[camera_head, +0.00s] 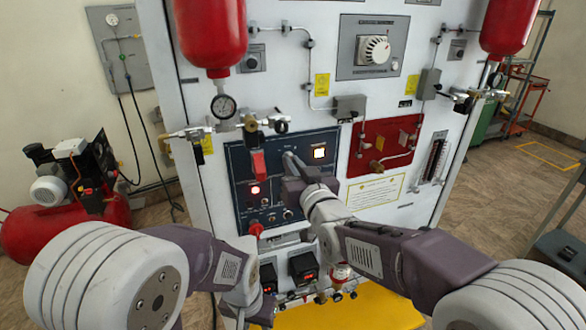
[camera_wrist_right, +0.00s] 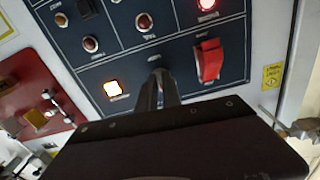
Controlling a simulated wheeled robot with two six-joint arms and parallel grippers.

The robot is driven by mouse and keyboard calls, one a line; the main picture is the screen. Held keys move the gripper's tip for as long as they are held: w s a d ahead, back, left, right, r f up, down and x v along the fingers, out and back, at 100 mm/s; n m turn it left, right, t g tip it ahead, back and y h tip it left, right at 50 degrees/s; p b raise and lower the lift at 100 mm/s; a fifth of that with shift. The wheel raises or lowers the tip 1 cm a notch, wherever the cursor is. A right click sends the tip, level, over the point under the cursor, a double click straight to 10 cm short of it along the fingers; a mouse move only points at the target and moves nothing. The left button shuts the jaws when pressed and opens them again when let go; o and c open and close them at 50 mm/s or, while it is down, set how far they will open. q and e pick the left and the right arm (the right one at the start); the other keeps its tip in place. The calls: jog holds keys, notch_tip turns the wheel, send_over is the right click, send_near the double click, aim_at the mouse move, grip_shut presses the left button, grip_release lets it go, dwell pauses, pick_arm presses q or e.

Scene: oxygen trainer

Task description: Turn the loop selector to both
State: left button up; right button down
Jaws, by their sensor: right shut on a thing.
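My right gripper (camera_head: 287,158) is at the dark blue control panel (camera_head: 240,170), its fingers pointing into the panel between a red switch cover and a lit button. In the right wrist view the right gripper's fingers (camera_wrist_right: 158,92) are close together on a small selector knob (camera_wrist_right: 157,72), which I take to be the loop selector. The fingers hide most of the knob, and its label and pointer position cannot be read. My left gripper (camera_head: 262,306) is low, below the panel, mostly hidden behind its own wrist; its jaws cannot be made out.
The red switch cover (camera_head: 258,163) and lit button (camera_head: 319,152) flank the right gripper closely. A red panel (camera_head: 385,147) with fittings is to the right. A white dial (camera_head: 375,50) is above. A pressure gauge (camera_head: 223,106) and valves stick out at the upper left.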

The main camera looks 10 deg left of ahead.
jog(key=shift+n, duration=0.5)
jog(key=c, duration=1.5)
grip_release()
jog(key=shift+s, duration=0.1)
jog(key=b+v, duration=0.1)
jog(key=v, duration=0.7)
jog(key=shift+s+d+b, duration=0.3)
